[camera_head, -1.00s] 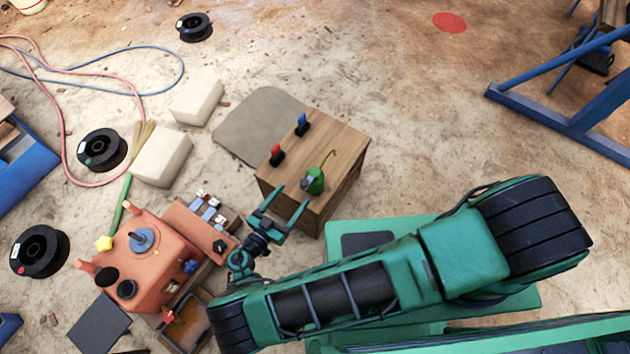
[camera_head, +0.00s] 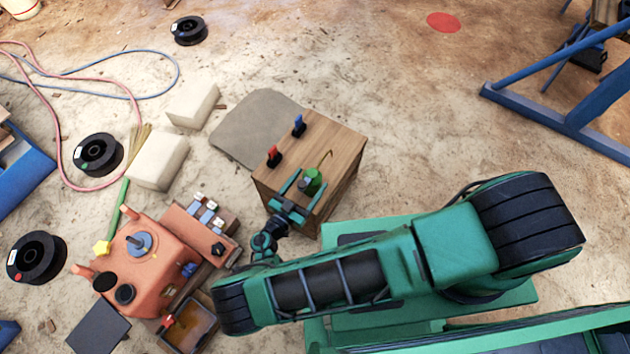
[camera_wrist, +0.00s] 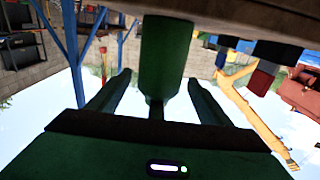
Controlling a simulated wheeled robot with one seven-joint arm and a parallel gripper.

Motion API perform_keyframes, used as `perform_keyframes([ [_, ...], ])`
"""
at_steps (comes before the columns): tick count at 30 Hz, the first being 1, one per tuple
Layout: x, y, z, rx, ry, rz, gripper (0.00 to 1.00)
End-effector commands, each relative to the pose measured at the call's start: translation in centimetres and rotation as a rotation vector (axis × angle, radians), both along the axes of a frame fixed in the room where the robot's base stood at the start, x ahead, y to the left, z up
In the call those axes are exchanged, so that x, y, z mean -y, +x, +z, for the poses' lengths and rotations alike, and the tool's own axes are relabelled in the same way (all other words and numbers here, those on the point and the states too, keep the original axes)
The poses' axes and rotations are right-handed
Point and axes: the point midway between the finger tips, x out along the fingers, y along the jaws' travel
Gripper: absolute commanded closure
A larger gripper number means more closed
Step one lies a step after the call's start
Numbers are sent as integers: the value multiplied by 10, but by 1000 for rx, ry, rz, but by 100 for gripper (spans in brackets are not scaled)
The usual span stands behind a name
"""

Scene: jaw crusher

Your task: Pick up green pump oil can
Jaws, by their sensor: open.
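The green pump oil can (camera_head: 313,179) with its thin curved spout stands on the wooden crate (camera_head: 331,140), near its front right part. It also shows in the wrist view (camera_wrist: 165,58), upside down there and between the two fingers. My gripper (camera_head: 306,178) is open, with one finger on each side of the can in the wrist view. I cannot tell whether either finger touches the can.
A red-handled item (camera_head: 274,156) and a blue-handled item (camera_head: 299,124) stand on the crate, left of and behind the can. The orange machine (camera_head: 155,262) is to the left. White blocks (camera_head: 158,160) lie farther back.

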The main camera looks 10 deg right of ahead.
Motion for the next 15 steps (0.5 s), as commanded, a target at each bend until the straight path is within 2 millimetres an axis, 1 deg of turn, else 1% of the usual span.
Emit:
perform_keyframes([
  [1, 6, 6, 1, 0, -3, -1, 28],
  [3, 12, 14, 1, 2, -1, -1, 28],
  [6, 18, 20, 1, 1, -2, -1, 28],
  [12, 18, 21, 1, 0, -1, 0, 28],
  [13, 18, 21, 1, 0, -1, 0, 30],
  [14, 18, 21, 1, 0, -1, 0, 37],
  [15, 18, 21, 1, 0, -1, 0, 47],
])
